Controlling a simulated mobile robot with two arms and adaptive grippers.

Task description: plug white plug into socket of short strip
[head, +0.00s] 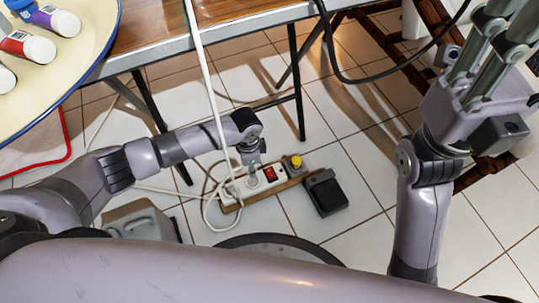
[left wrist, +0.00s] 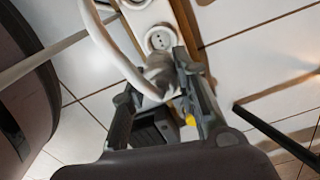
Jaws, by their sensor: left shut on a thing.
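The short white strip (head: 238,189) lies on the tiled floor on a wooden board, with a red switch. My left gripper (head: 252,163) points down over it. In the left wrist view its two fingers (left wrist: 160,98) are shut on the white plug (left wrist: 158,68), which looks grey in shadow. A round socket (left wrist: 160,38) of the strip shows just beyond the plug, apparently empty. The plug's tip is hidden, so I cannot tell whether it touches the strip. My right gripper (head: 508,28) is raised at the upper right, its fingers apart and empty.
A white cable (head: 206,75) hangs from the table (head: 150,40) and loops beside the strip. A black adapter (head: 325,192) and a yellow-topped piece (head: 295,162) sit at the strip's right. Table legs (head: 297,85) stand behind. A tray (head: 85,55) holds bottles at the upper left.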

